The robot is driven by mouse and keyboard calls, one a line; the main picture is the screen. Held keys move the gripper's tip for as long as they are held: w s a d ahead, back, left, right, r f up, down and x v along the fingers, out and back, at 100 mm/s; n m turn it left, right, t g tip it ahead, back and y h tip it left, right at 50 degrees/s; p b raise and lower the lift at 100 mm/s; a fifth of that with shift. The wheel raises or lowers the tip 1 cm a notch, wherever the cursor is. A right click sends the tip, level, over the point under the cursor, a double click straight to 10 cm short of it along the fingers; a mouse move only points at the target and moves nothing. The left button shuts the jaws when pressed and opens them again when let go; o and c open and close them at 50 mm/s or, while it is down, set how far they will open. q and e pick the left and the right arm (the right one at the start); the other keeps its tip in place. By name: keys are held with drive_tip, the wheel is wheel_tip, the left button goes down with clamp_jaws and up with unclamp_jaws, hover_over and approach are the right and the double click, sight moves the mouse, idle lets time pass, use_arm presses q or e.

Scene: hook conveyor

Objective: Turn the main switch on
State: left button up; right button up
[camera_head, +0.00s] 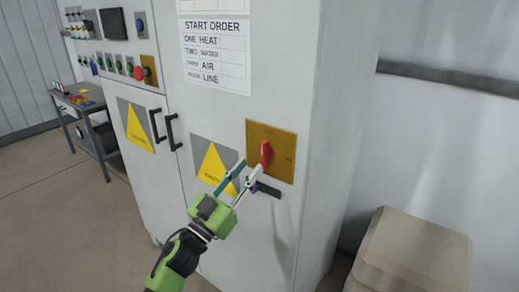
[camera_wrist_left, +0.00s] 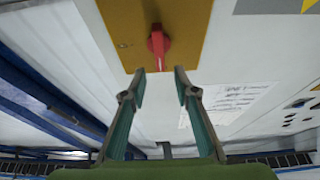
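The main switch (camera_head: 266,153) is a red handle, standing roughly upright on a yellow-orange plate (camera_head: 285,140) on the front of a grey-white cabinet. Small marks on the plate are too small to read. My left gripper (camera_head: 250,168) is open in front of the plate, its fingertips just below and left of the red handle in the head view. In the left wrist view the red handle (camera_wrist_left: 158,42) lies just beyond the gap between the two fingertips (camera_wrist_left: 160,72), apart from them. Nothing is between the fingers. My right gripper is not in view.
A small dark latch (camera_head: 266,189) is on the cabinet below the plate. Black door handles (camera_head: 171,132) and yellow warning triangles (camera_head: 217,164) are to the left. A start-order sheet (camera_head: 216,57) hangs above. Beige stacked blocks (camera_head: 415,255) stand at right; a small table (camera_head: 78,98) stands far left.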

sight(262, 152)
use_arm(q)
drive_tip(key=p+x, duration=0.1)
drive_tip(key=x, duration=0.5)
drive_tip(key=shift+w+d+r, duration=0.1)
drive_tip(key=shift+w+d, duration=0.05)
drive_tip(key=shift+w, duration=0.15)
drive_tip(key=shift+s, duration=0.1)
clamp_jaws()
